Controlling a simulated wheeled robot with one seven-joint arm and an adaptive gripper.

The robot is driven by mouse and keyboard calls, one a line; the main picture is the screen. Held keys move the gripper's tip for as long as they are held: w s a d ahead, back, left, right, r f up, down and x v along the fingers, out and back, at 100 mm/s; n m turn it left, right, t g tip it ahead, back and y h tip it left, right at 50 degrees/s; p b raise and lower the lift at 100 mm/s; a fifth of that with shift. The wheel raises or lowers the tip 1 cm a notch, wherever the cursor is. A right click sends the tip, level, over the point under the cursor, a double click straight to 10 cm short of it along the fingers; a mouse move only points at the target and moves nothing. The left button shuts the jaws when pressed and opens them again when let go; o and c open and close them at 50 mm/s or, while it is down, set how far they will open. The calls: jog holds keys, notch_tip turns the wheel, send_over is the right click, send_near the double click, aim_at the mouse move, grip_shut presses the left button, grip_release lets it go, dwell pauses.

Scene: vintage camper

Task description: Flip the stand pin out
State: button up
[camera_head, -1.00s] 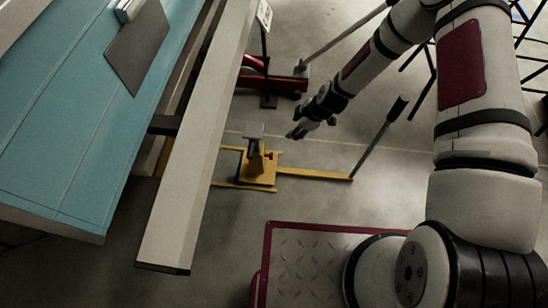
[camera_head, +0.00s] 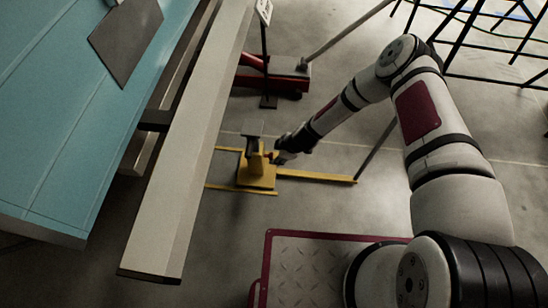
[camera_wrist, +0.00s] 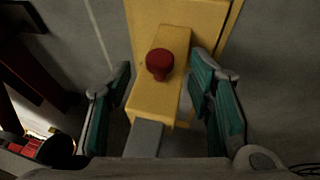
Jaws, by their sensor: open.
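The yellow stand (camera_head: 257,176) stands on the floor beside the long pale beam, with a grey plate (camera_head: 252,128) on top. In the wrist view, a round red knob, seemingly the stand pin (camera_wrist: 159,64), sticks out from the yellow post (camera_wrist: 156,101). My gripper (camera_head: 277,157) is close at the right side of the stand. Its two green-padded fingers (camera_wrist: 160,74) are open, one on each side of the post and knob. I see gaps between the fingers and the knob. The far side of the post is hidden.
A yellow bar (camera_head: 318,176) runs right from the stand along the floor, with an upright rod at its end. A red jack (camera_head: 285,78) stands behind. The pale beam (camera_head: 192,130) and teal panel (camera_head: 75,120) lie to the left.

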aim_at(269, 156)
jog(key=shift+b+x, duration=0.6)
jog(key=shift+x, duration=1.3)
jog(key=shift+c, duration=0.6)
grip_shut()
